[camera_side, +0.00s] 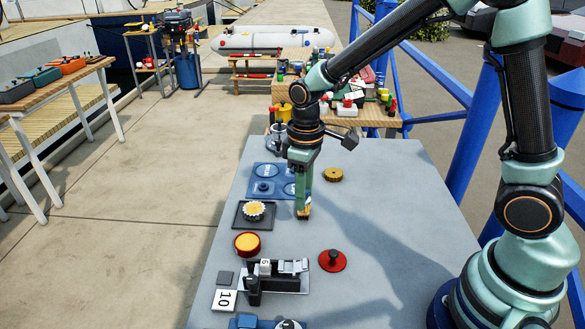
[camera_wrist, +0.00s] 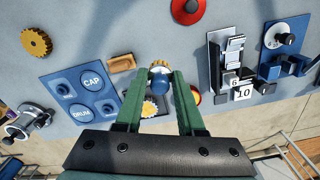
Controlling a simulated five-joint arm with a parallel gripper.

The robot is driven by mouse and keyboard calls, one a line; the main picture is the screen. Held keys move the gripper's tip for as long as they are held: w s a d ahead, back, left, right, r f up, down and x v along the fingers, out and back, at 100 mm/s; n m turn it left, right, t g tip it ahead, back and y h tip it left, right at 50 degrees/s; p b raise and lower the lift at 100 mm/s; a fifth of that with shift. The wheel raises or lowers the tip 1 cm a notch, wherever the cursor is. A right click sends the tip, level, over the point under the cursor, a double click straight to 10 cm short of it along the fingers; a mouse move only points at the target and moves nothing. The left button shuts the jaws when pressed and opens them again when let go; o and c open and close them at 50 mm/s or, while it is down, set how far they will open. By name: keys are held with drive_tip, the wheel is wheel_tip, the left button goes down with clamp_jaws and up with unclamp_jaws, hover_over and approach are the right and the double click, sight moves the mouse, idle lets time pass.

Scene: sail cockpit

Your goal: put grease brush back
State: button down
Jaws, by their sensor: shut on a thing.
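My gripper (camera_side: 303,203) points down over the middle of the grey table. In the side view the fingers largely hide the brush. The blue tray (camera_side: 253,189) lies to the left of and beyond my gripper. It also shows in the wrist view, with recesses labelled CAP and DRUM (camera_wrist: 62,106). A small tan block (camera_wrist: 121,63) lies beside the tray.
A toothed wheel on a dark plate (camera_side: 253,210), a yellow-topped red tin (camera_side: 247,244) and a black vise-like fixture (camera_side: 270,283) line the table's left side. A red disc with a knob (camera_side: 332,260) and a brass gear (camera_side: 333,175) stand right. The table's right side is clear.

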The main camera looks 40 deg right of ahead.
wheel_tip(320, 180, down, 9)
drive_tip(key=shift+r, duration=0.1)
idle(0.3)
drive_tip(key=shift+f, duration=0.2)
drive_tip(key=c, duration=0.5)
unclamp_jaws()
wheel_tip(320, 180, up, 12)
drive_tip(key=shift+r, duration=0.25)
drive_tip(key=shift+s+d+r+m+t, duration=1)
drive_tip(key=shift+s+r, duration=0.55)
drive_tip(key=shift+r, duration=0.35)
drive_tip(key=shift+s+d+r+m+t, duration=0.8)
drive_tip(key=shift+s+d+r, duration=0.4)
drive_tip(key=shift+s+r, duration=0.55)
drive_tip(key=shift+s+d+r+m+t, duration=0.95)
drive_tip(key=shift+s+r, duration=0.45)
drive_tip(key=shift+r, duration=0.6)
